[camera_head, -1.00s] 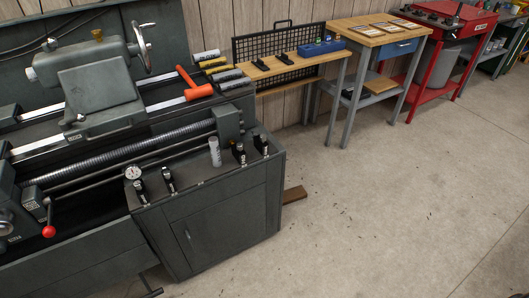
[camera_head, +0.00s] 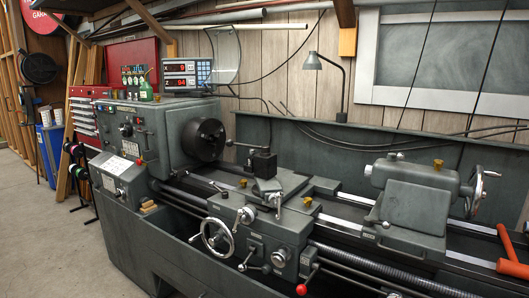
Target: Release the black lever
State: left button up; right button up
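A grey metal lathe (camera_head: 185,235) fills the middle and right of the head view. I cannot tell for sure which of its handles is the black lever. A lever with a red knob (camera_head: 302,289) sits low on the carriage front. A short handle (camera_head: 248,262) stands out from the apron beside the handwheel (camera_head: 217,235). A thin lever (camera_head: 241,144) juts left from the tool post (camera_head: 262,163). A small red-tipped lever (camera_head: 140,161) is on the headstock front. Neither of my grippers shows, and no hand touches any lever.
An orange hammer (camera_head: 513,250) lies on the lathe's right end. A digital readout (camera_head: 187,73) stands above the headstock. A red tool cabinet (camera_head: 85,118), a blue box (camera_head: 48,150) and spool racks stand at the left. The floor (camera_head: 30,240) at the lower left is clear.

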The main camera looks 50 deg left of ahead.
aim_at(266, 149)
jog(key=u, duration=1.55)
